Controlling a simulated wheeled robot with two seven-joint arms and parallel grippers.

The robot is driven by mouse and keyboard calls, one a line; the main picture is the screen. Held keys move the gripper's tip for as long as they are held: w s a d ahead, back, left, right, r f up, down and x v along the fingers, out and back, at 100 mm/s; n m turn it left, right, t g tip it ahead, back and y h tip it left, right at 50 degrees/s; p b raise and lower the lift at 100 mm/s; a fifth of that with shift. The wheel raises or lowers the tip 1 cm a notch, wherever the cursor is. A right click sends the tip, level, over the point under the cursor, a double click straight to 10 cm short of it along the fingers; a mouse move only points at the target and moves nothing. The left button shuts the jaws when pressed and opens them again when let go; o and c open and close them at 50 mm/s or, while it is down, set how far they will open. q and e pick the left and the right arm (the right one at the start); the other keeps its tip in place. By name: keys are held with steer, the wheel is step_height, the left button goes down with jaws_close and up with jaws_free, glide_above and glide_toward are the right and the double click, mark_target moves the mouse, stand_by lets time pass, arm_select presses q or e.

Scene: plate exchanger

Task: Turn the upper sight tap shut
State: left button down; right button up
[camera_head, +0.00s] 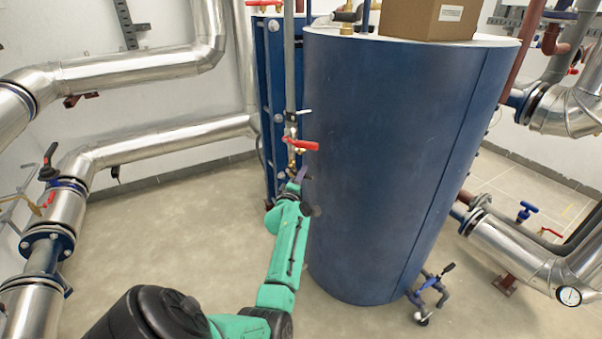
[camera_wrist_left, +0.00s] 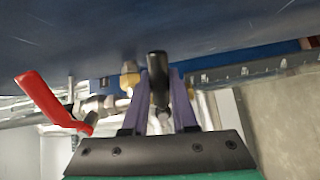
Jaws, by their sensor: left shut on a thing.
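My left gripper (camera_head: 298,180) reaches up to the left side of the blue tank, below a red lever, in the head view. In the left wrist view its purple fingers (camera_wrist_left: 160,82) are shut on a black tap handle (camera_wrist_left: 157,64), which stands between them. This looks like the upper sight tap, as a scaled gauge strip (camera_wrist_left: 245,70) runs from beside it to the right. A brass fitting (camera_wrist_left: 130,78) shows beside the fingers. In the head view the handle is too small and hidden to make out. My right gripper is not in view.
The red lever (camera_head: 300,144) is close above my gripper, and also shows in the wrist view (camera_wrist_left: 45,100). The blue tank (camera_head: 385,160) stands close on the right, with a cardboard box (camera_head: 430,18) on top. Silver pipes (camera_head: 150,150) line the left. The floor (camera_head: 180,225) there is clear.

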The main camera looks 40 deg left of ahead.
arm_select(q)
steer(key=shift+r+n+p, duration=0.4)
steer(key=shift+r+n, duration=0.05)
steer(key=shift+n, duration=0.25)
steer(key=c, duration=0.7)
jaws_free()
steer(key=p+v, duration=0.1)
steer(key=v, duration=1.3)
steer(key=shift+s+d, duration=0.15)
steer(key=shift+f, duration=0.1)
